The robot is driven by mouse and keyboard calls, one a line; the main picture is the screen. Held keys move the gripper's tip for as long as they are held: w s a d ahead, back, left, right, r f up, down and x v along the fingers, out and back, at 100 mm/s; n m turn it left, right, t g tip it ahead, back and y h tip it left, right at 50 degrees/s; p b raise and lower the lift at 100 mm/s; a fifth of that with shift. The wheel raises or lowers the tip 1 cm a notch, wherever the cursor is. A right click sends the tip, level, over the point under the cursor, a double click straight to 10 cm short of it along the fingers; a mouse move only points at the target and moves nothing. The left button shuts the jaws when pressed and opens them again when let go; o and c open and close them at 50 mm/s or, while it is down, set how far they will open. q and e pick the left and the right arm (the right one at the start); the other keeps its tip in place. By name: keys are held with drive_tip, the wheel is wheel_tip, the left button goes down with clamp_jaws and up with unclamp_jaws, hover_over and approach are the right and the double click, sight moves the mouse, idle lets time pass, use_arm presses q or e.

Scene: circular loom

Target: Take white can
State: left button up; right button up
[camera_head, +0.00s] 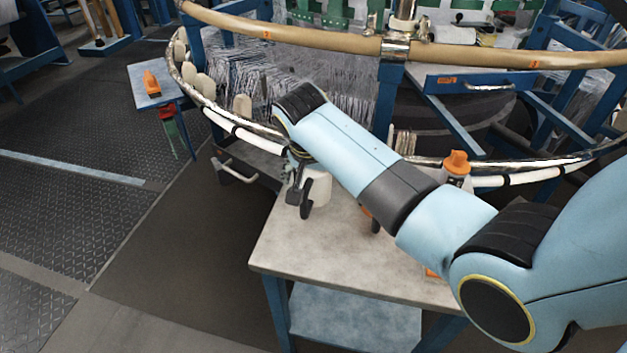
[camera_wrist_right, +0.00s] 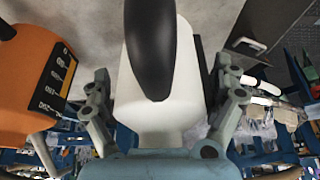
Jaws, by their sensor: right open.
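The white can (camera_head: 321,188) stands on the grey tabletop, partly hidden behind my right gripper and arm. My right gripper (camera_head: 299,202) is open and points down at the can's near left side. In the right wrist view, the white can (camera_wrist_right: 146,112) fills the middle, between the two grey finger linkages. A dark rounded piece covers part of it there; I cannot tell whether it belongs to the can or to my gripper. I cannot tell whether the fingers touch the can. My left gripper is not in view.
An orange device (camera_wrist_right: 32,85) is close beside the gripper in the right wrist view. The loom's metal ring (camera_head: 235,125) curves behind the table (camera_head: 320,250). The table's front left is bare.

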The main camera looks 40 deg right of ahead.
drive_tip(key=shift+s, duration=0.1)
drive_tip(key=c, duration=1.4)
drive_tip(key=shift+r, duration=0.15)
